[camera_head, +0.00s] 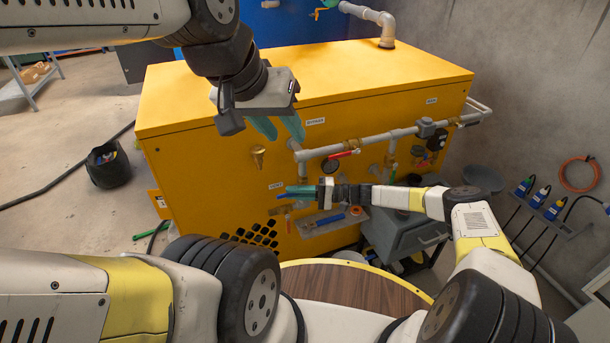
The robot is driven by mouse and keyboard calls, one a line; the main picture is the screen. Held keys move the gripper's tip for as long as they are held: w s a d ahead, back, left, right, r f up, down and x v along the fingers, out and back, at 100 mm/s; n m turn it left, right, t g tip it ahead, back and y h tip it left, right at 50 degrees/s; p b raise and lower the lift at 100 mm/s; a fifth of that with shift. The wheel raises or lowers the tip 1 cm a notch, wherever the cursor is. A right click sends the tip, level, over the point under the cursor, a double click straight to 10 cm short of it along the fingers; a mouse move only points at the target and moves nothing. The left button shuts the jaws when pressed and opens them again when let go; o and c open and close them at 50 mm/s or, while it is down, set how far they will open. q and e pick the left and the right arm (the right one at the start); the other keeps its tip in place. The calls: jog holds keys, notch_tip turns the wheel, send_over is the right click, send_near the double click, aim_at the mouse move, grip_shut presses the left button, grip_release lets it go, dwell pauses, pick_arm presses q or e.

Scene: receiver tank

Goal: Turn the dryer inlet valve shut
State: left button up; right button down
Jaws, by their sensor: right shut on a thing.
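The yellow dryer cabinet (210,165) stands ahead with grey pipework on its front. The valve body is partly hidden by the fingers. A red valve lever (345,154) lies nearly level on the pipe above. My left gripper (279,129) hangs in front of the cabinet's upper front, teal fingers apart and empty.
A grey pipe (340,145) runs across the cabinet front. A small shelf (318,224) with tools juts out below my right gripper. A grey box (402,240) stands to its right. A round wooden table top (350,292) is in front; a black bucket (108,165) stands on the floor left.

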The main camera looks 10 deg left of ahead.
jog(key=c, duration=1.4)
grip_release()
jog(key=shift+s, duration=0.1)
jog(key=d, duration=0.2)
jog(key=w+d, duration=0.1)
jog(key=d, duration=0.4)
jog(key=shift+w+d, duration=0.3)
